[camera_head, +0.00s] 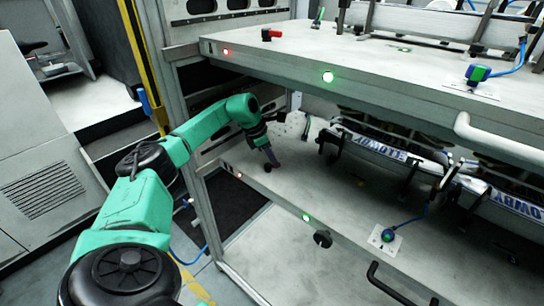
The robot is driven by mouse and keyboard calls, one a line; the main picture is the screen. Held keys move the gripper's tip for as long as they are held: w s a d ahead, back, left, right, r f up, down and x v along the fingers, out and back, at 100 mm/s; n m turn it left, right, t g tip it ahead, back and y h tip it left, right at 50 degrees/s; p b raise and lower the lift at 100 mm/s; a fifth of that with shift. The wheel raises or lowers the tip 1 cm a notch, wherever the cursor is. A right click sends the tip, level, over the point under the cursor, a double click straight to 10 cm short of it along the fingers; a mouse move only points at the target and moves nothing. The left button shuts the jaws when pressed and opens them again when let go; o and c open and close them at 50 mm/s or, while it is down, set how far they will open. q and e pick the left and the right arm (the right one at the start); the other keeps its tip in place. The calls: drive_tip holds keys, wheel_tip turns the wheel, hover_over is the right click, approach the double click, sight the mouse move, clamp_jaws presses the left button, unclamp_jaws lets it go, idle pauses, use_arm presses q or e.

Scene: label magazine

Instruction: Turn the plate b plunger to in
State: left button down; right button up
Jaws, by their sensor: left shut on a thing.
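My left gripper (271,156) reaches into the bay between the two plates, low over the left front part of the lower plate (295,185). It is shut on a small dark plunger (267,167) there, mostly hidden by the fingers. I cannot read which way the plunger is turned, nor a letter on either plate. A similar plunger with a red knob (272,34) stands on the upper plate (380,72). My right gripper is out of view.
The upper plate overhangs the lower one, with a metal post (201,200) at left. Label rolls (385,149) lie at the back of the lower plate. A blue-green knob (388,235) with a cable sits at its front right. White and black handles jut out in front.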

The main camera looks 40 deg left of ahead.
use_arm(q)
drive_tip(key=m, duration=0.1)
drive_tip(key=m+g, duration=0.1)
drive_tip(key=shift+s+d+f+m+h, duration=0.2)
drive_tip(key=shift+d+m+h, duration=0.1)
drive_tip(key=shift+m+h, duration=0.1)
drive_tip(key=m, duration=0.2)
drive_tip(key=shift+s+d+m+g+h, duration=0.15)
drive_tip(key=shift+m+g+h, duration=0.25)
drive_tip(key=m+b, duration=0.1)
drive_tip(key=m+g, duration=0.1)
drive_tip(key=shift+s+f+m+b, duration=0.15)
drive_tip(key=shift+m+b, duration=0.15)
drive_tip(key=shift+b, duration=0.05)
drive_tip(key=shift+s+m+g+b, duration=0.25)
drive_tip(key=shift+m+g+b, duration=0.25)
drive_tip(key=shift+m+b, duration=0.65)
drive_tip(key=shift+m, duration=0.25)
drive_tip(key=c, duration=0.9)
unclamp_jaws()
drive_tip(key=shift+w+r, duration=0.1)
drive_tip(key=shift+r, duration=0.1)
